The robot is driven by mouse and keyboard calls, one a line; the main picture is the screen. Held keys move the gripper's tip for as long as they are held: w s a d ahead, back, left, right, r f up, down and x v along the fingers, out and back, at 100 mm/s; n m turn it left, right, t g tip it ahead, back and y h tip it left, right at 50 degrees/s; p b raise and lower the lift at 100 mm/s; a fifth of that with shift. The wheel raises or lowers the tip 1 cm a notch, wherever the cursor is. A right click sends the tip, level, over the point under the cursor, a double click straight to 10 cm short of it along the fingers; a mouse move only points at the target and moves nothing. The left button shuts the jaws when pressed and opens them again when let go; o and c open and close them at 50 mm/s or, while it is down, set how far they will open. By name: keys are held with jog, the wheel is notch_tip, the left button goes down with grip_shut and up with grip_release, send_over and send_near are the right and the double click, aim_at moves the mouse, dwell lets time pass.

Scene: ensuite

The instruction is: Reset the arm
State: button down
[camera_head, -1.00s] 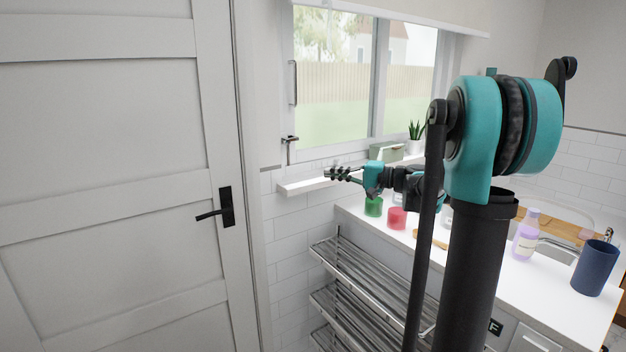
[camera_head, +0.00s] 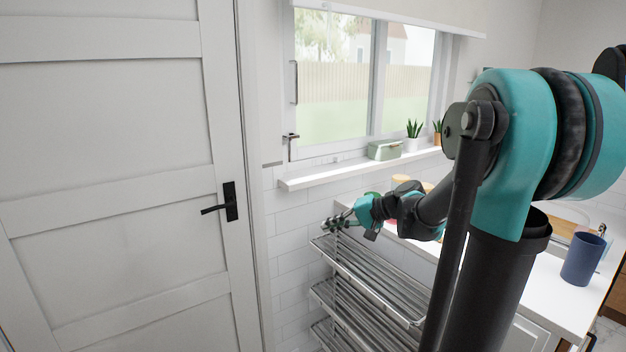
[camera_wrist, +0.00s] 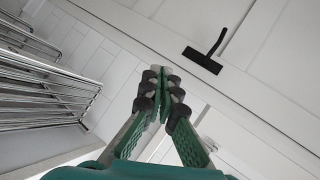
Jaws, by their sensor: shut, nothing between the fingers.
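My gripper (camera_head: 331,224) is at the end of my arm, in front of the tiled wall, beside the left end of the white counter and above the metal towel rack. It also shows in the wrist view (camera_wrist: 163,78), where its fingers are brought together with nothing between them. In the head view it is small, below the window sill. My teal and black arm covers much of the right side of the head view and hides most of the counter top.
A metal rack (camera_head: 365,290) stands close below my gripper. A white door (camera_head: 110,150) with a black handle (camera_head: 228,203) is at left. A window sill (camera_head: 320,176) holds a green box (camera_head: 385,150) and a potted plant (camera_head: 413,138). A blue cup (camera_head: 583,260) stands on the counter (camera_head: 545,295).

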jog(key=s+d+f+n+h, duration=0.1)
jog(key=s+d+f+h, duration=0.4)
jog(key=s+d+f, duration=0.2)
jog(key=s+d+f+n+h, duration=0.1)
jog(key=s+d+f+h, duration=0.5)
jog(key=s+f, duration=0.6)
jog(key=shift+s+d+n+g, duration=0.3)
jog(key=shift+s+d, duration=0.2)
jog(key=shift+s, duration=0.4)
